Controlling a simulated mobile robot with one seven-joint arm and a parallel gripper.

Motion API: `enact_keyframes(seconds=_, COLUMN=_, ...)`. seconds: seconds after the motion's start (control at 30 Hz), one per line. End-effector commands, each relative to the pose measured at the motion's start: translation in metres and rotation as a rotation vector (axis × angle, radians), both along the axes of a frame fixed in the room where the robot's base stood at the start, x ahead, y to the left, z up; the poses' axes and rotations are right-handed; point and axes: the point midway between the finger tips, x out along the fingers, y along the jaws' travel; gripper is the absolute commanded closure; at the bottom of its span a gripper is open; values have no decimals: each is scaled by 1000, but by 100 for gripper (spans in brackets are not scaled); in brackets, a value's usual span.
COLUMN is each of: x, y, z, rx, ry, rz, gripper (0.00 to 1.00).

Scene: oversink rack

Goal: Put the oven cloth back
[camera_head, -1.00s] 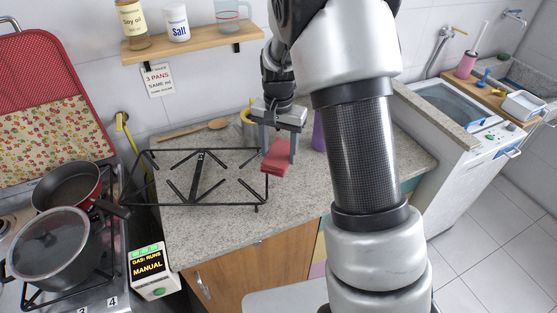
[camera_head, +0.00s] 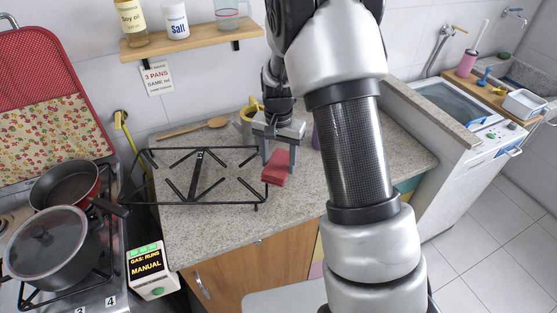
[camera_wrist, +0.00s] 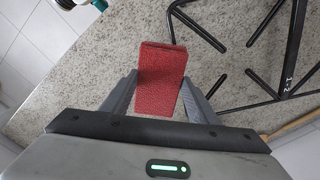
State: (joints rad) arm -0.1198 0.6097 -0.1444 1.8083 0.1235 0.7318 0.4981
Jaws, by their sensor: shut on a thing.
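The oven cloth is a folded red pad (camera_head: 276,168), held low over the granite counter beside the right end of a black pan grate. My gripper (camera_head: 279,158) points down with its fingers on either side of the cloth. In the wrist view the red cloth (camera_wrist: 162,80) sits between the two grey fingers (camera_wrist: 160,98), and my gripper is shut on it. The cloth's far end sticks out past the fingertips. I cannot tell whether its underside touches the counter.
The black grate (camera_head: 197,204) lies on the counter (camera_head: 320,195) to the left. Pans (camera_head: 50,240) stand on the stove at left. Bare counter lies right of and in front of the cloth.

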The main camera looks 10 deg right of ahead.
Motion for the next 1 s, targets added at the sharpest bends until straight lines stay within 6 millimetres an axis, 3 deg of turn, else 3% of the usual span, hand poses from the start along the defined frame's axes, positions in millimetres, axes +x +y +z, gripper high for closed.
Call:
enact_keyframes(seconds=0.03, x=0, y=0, z=1, rx=0, ry=0, rz=0, gripper=44)
enact_keyframes(seconds=0.13, x=0, y=0, z=1, rx=0, ry=0, rz=0, gripper=28)
enact_keyframes(seconds=0.5, x=0, y=0, z=7, rx=0, ry=-1, rz=0, gripper=27)
enact_keyframes(seconds=0.67, x=2, y=0, z=28, rx=0, ry=-5, rz=0, gripper=27)
enact_keyframes(seconds=1.0, x=1, y=0, z=103, rx=0, ry=-5, rz=1, gripper=27)
